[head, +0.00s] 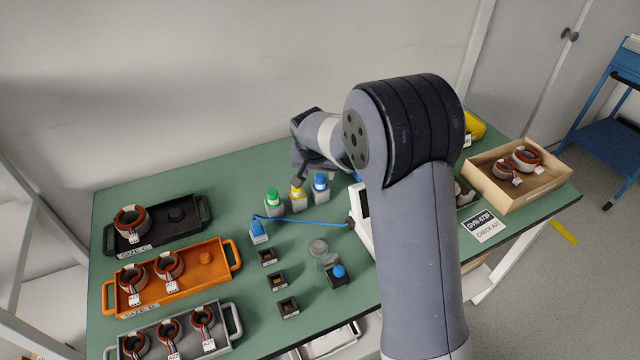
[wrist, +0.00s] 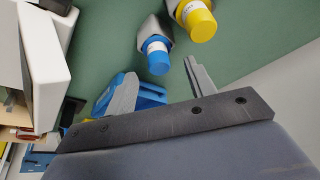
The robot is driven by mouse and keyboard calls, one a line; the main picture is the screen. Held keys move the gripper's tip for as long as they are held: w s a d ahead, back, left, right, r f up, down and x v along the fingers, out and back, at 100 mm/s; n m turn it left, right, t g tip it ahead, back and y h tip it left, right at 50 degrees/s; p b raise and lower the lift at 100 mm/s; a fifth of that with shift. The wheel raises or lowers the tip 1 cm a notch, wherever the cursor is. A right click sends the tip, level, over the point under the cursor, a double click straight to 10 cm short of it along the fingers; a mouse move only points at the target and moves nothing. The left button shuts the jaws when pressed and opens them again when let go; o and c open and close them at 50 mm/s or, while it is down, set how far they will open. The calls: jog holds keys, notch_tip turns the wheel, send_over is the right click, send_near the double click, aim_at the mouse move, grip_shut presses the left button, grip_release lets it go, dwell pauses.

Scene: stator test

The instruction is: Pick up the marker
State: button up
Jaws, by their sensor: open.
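Three small capped containers stand upright in a row near the middle of the green table in the head view: green-capped (head: 273,200), yellow-capped (head: 298,198) and blue-capped (head: 320,187). The wrist view shows the blue-capped one (wrist: 157,55) and the yellow-capped one (wrist: 196,18) close ahead. My gripper (head: 299,183) is open, just above and behind the yellow cap in the head view. I cannot tell whether it touches anything. My arm hides part of the table to the right.
Black (head: 160,226), orange (head: 212,271) and grey (head: 230,322) trays holding red-brown stators line the left. A blue cable (head: 300,221) runs from a blue-topped piece (head: 258,232) to a white device (head: 362,225). A wooden box (head: 515,190) stands right. Bare table lies behind the black tray.

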aim_at(320, 177)
jog(key=x, duration=0.4)
jog(key=shift+d+p, duration=0.15)
jog(key=shift+p, duration=0.25)
jog(key=c, duration=1.1)
